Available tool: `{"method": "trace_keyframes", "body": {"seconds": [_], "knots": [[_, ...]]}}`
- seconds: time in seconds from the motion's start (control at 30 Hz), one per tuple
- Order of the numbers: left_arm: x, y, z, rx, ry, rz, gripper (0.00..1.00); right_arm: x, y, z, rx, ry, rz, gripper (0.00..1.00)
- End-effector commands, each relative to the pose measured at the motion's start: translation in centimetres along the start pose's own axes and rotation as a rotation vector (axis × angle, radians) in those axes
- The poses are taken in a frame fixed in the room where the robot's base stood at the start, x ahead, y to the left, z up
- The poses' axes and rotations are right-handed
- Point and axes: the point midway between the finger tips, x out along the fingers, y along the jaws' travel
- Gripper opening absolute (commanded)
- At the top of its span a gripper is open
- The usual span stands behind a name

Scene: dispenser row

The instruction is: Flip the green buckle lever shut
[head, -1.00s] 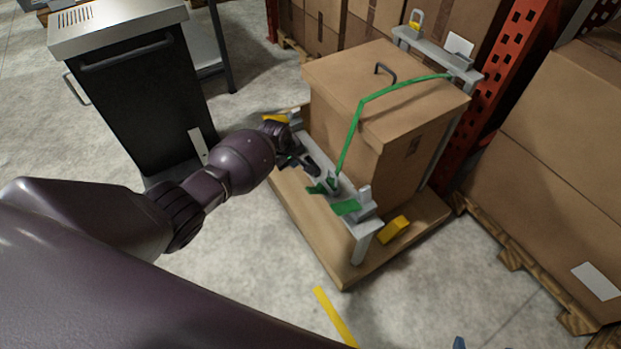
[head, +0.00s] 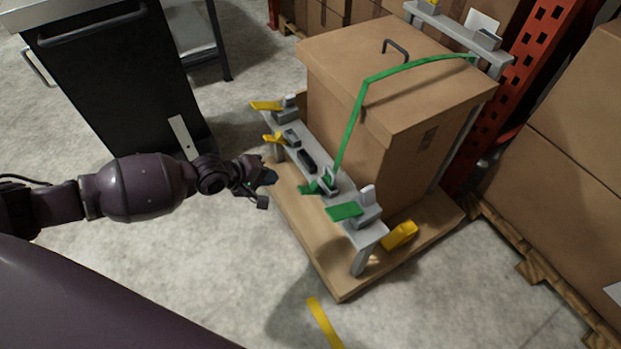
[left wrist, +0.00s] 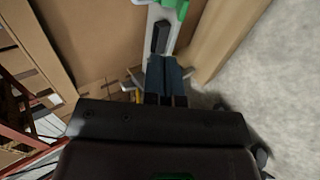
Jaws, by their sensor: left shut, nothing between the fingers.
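The green buckle lever (head: 344,211) sticks out flat to the left from a grey buckle (head: 368,208) near the front end of the grey rail (head: 312,172). A green strap (head: 350,125) runs over the cardboard box (head: 395,90) down to a fitting beside it on the rail. My left gripper (head: 268,178) is shut and empty. It is left of the rail, apart from the lever. In the left wrist view, its fingers (left wrist: 166,75) point along the rail, and a green part shows at the top edge. My right gripper is not in view.
Yellow levers (head: 266,105) sit at the rail's far end, and a yellow piece (head: 400,235) lies on the wooden base (head: 345,280). A dark cabinet (head: 115,80) stands at the left. Stacked boxes (head: 570,150) stand at the right. The floor in front is clear.

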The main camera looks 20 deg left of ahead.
Motion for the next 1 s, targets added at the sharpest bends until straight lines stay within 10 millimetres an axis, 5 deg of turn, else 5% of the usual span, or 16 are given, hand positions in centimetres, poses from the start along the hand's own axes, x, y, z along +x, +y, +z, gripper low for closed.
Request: {"method": "trace_keyframes", "body": {"seconds": [0.53,1.0], "knots": [[0.4,-0.2,0.4,-0.008,-0.012,0.006,0.0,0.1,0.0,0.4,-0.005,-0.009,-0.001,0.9],[8.1,-0.7,0.7,-0.011,-0.016,0.0,0.0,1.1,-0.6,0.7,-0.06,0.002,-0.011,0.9]]}}
